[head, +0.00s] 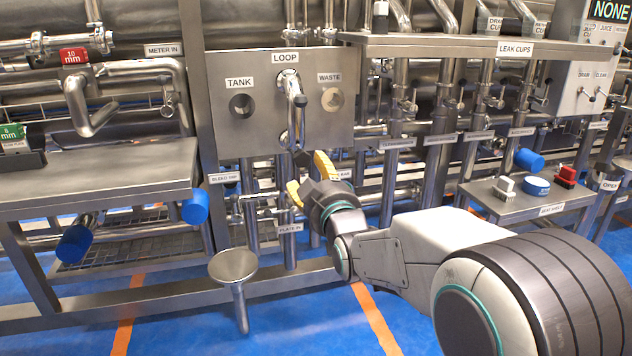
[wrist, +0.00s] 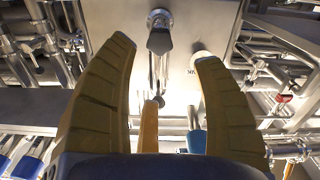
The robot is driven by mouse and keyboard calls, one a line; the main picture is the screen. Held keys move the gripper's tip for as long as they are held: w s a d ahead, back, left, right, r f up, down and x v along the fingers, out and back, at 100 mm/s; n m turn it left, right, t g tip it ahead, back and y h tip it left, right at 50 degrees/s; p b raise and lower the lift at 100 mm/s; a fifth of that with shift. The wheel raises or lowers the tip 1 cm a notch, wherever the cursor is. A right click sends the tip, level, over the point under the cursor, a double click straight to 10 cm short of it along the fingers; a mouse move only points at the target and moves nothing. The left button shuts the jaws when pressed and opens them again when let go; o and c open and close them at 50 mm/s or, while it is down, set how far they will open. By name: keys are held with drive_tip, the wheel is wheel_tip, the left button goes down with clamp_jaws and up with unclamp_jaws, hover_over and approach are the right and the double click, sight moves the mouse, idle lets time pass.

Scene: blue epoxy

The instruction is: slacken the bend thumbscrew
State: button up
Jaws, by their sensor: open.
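The bend (head: 296,100) is a polished steel pipe on the panel, coming out under the LOOP label and hanging down. In the wrist view a steel pipe piece that looks like the bend (wrist: 160,42) shows between and beyond the fingertips. My gripper (head: 302,171) is just below the bend's lower end in the head view. In the wrist view my gripper (wrist: 166,52) has its two yellow fingers wide apart, with nothing held between them. Whether a finger touches the bend cannot be told.
The steel panel (head: 225,70) has TANK and WASTE ports beside the bend. A steel table (head: 110,180) stands left, and a round stool-like plate (head: 233,265) stands low in front. The LEAK CUPS shelf (head: 430,48) and a small table (head: 515,207) are right.

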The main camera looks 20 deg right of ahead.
drive_tip(key=shift+s, duration=0.55)
drive_tip(key=s+r+m+g+p, duration=0.1)
drive_tip(key=s+r+g+p, duration=0.4)
drive_tip(key=s+r+p, duration=0.3)
drive_tip(key=s+r+m+g+p, duration=0.1)
drive_tip(key=s+r+g+p, duration=0.3)
drive_tip(key=s+r+p, duration=0.4)
drive_tip(key=s+r+m+g+p, duration=0.1)
drive_tip(key=s+r+g+p, duration=0.4)
drive_tip(key=s+p, duration=1.1)
wheel_tip(320, 180, up, 3)
drive_tip(key=p, duration=1)
drive_tip(key=shift+s+g, duration=0.3)
drive_tip(key=shift+s, duration=0.1)
